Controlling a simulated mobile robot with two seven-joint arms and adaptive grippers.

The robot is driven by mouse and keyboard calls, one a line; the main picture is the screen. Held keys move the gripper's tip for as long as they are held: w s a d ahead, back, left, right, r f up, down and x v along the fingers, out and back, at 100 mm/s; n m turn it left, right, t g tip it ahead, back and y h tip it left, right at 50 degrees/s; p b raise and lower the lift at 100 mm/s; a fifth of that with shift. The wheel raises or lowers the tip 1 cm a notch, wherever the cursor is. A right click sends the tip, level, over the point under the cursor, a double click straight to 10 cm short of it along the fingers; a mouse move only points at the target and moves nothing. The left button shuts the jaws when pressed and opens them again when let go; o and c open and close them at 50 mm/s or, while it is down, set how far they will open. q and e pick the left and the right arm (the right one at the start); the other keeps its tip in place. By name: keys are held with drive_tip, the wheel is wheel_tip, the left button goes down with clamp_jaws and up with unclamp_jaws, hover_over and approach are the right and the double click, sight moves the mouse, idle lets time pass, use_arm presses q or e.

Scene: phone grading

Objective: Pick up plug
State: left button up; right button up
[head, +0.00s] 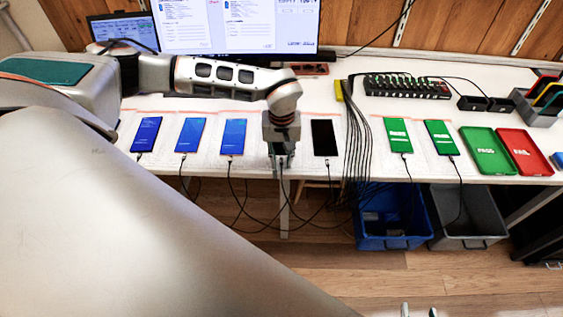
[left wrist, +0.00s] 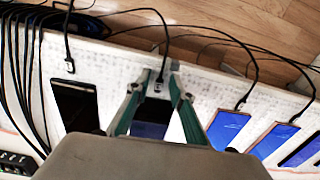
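My left gripper (head: 281,161) is at the front edge of the table, over a phone it mostly hides in the head view. In the left wrist view its two fingers (left wrist: 154,85) stand apart. A small plug (left wrist: 158,87) on a black cable lies between them, at the end of a dark phone (left wrist: 150,130). I see a gap between plug and fingers. In the head view the plug is hard to make out under the gripper. At the bottom edge, two pale fingertips of my right gripper (head: 419,311) show apart, with nothing visible between them.
Blue-screen phones (head: 189,135), a black phone (head: 324,138) and green-screen phones (head: 397,135) lie in a row with cables. A cable bundle (head: 357,150) hangs over the edge. Green (head: 485,150) and red (head: 523,151) trays lie right. A blue bin (head: 385,243) stands below.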

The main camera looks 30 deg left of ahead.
use_arm(q)
clamp_jaws()
drive_tip(key=shift+r, duration=0.1)
use_arm(e)
drive_tip(key=shift+f, duration=0.1)
